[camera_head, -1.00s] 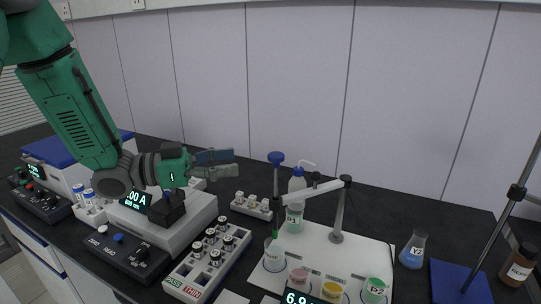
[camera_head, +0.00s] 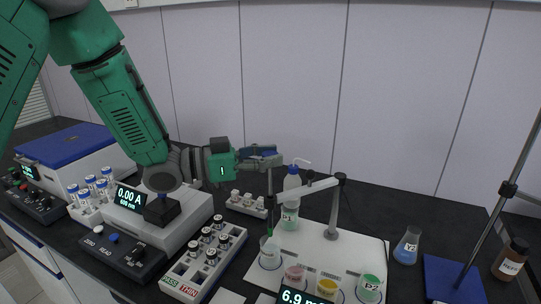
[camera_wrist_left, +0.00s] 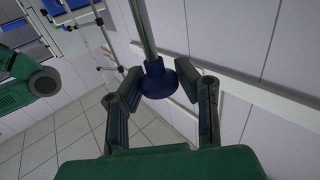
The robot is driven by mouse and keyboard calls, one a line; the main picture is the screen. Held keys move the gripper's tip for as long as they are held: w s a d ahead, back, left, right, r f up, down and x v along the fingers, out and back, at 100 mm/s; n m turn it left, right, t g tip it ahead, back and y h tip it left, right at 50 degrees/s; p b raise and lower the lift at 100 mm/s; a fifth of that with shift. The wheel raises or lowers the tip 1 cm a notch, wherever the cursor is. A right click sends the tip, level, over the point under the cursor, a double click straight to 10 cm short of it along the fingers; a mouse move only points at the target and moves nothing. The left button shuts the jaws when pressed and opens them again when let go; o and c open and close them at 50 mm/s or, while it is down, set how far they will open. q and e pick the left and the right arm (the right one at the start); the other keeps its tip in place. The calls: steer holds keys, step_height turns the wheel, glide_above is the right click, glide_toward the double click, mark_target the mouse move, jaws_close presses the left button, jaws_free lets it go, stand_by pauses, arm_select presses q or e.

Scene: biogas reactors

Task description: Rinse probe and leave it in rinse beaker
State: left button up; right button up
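The probe (camera_head: 270,185) stands upright, a thin shaft at the free end of the stand's arm, its lower end at a clear beaker (camera_head: 270,253) on the white board. Its blue cap (camera_wrist_left: 159,80) shows in the left wrist view between the two fingers of my left gripper (camera_wrist_left: 158,74). The fingertips are close to both sides of the cap; whether they press on it I cannot tell. In the head view my left gripper (camera_head: 264,157) reaches the probe top from the left and partly hides the cap. My right gripper is out of view.
The stand (camera_head: 333,210) is close on the right, and a wash bottle (camera_head: 290,205) stands just behind the probe. Coloured cups (camera_head: 327,288) and a pH display (camera_head: 298,297) sit in front. A vial rack (camera_head: 208,262) and a photometer (camera_head: 160,220) are left.

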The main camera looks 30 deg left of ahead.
arm_select(q)
jaws_close()
steer(key=b, duration=0.4)
glide_above(271, 207)
step_height(271, 207, down, 8)
steer(key=shift+r, duration=0.2)
steer(key=shift+a+f, duration=0.1)
steer(key=shift+f, duration=0.25)
steer(key=o, duration=0.8)
jaws_free()
steer(key=shift+w, duration=0.1)
